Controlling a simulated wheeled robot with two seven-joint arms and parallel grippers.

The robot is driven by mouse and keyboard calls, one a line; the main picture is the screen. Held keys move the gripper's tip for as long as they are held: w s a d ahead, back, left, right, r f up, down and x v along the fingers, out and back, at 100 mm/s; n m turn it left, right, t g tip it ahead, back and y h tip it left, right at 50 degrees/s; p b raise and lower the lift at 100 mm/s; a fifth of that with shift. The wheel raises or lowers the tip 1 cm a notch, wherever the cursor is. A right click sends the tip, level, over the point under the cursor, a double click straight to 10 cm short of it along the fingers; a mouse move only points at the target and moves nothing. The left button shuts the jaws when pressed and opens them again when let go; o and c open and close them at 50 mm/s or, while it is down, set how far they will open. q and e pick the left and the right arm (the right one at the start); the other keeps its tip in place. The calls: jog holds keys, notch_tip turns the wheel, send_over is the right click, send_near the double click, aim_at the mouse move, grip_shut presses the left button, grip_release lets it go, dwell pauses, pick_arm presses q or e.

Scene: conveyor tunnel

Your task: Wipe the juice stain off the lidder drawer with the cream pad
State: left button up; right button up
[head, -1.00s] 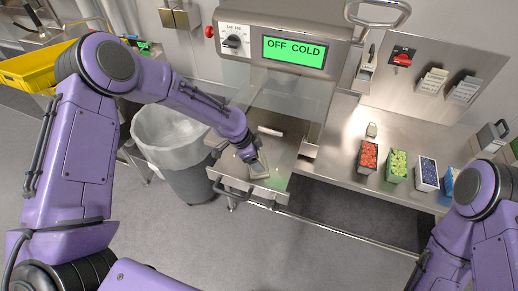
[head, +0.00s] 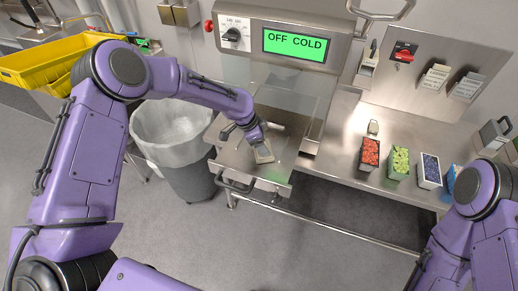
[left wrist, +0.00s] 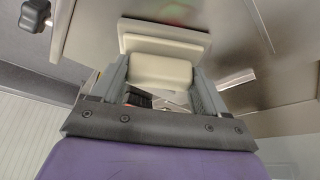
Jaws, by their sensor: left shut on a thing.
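The lidder drawer (head: 233,163) is a pulled-out steel tray below the green display, with a dark handle at its front. My left gripper (head: 263,145) is over the drawer, shut on the cream pad (head: 263,154). The pad looks to be at the drawer's surface; touching or just above is hard to tell. In the left wrist view the pad (left wrist: 161,72) sits between the fingers, with a wider pale plate beyond it. A faint reddish and green patch shows at that view's top edge; I cannot tell stain from reflection. My right gripper is out of view.
The lidder (head: 290,40) reads OFF COLD, with a clear guard above the drawer. A lined waste bin (head: 170,135) stands left of the drawer. Several fruit containers (head: 398,160) stand on the steel counter at right. A yellow crate (head: 40,68) is at far left.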

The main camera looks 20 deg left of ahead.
aim_at(269, 137)
pick_arm(q)
jog(key=shift+w, duration=0.65)
jog(key=shift+w+d+f+b, duration=0.1)
jog(key=shift+w+f+b, duration=0.05)
jog(key=shift+w+b, duration=0.95)
jog(key=shift+w, duration=0.6)
jog(key=shift+w+b, duration=0.6)
jog(key=shift+w, duration=0.05)
jog(key=shift+w+d+b, duration=0.1)
jog(key=shift+w+b, duration=0.35)
jog(key=shift+w, duration=0.6)
jog(key=shift+r, duration=0.2)
